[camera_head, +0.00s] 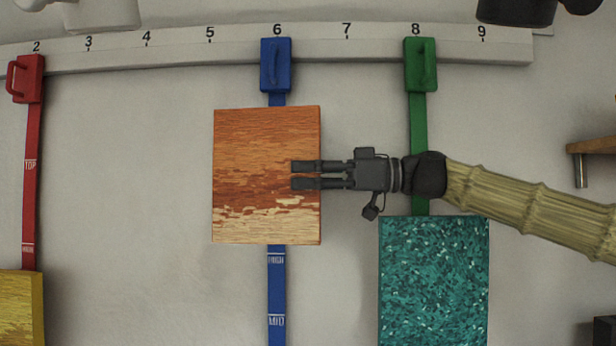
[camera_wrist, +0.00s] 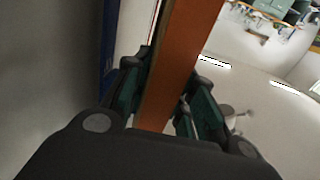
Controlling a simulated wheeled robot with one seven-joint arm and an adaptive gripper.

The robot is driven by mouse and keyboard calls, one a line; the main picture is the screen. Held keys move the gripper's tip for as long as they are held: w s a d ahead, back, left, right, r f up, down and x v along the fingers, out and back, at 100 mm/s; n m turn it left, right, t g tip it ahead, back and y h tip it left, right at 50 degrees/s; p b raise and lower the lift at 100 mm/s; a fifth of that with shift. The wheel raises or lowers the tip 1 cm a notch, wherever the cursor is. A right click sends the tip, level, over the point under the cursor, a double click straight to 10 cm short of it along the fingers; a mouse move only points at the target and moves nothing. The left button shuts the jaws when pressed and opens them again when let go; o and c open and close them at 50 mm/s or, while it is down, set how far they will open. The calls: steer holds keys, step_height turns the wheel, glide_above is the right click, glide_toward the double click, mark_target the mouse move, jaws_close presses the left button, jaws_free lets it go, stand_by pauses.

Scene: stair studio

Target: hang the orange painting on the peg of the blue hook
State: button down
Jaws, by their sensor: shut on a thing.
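My gripper (camera_head: 303,175) comes from the right and is shut on the painting's right edge. In the wrist view the orange edge (camera_wrist: 185,50) of the panel stands between the two fingers (camera_wrist: 160,105). The back of the painting and its contact with the strap or a peg are hidden.
A red hook (camera_head: 26,80) is at the left and a green hook (camera_head: 420,65) at the right, on a numbered white rail (camera_head: 180,48). A teal painting (camera_head: 434,285) is below the green hook, a yellow one (camera_head: 20,305) at lower left. A wooden shelf (camera_head: 594,146) is at the right edge.

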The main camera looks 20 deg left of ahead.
steer(key=shift+f, duration=0.1)
steer(key=c, duration=1.1)
jaws_free()
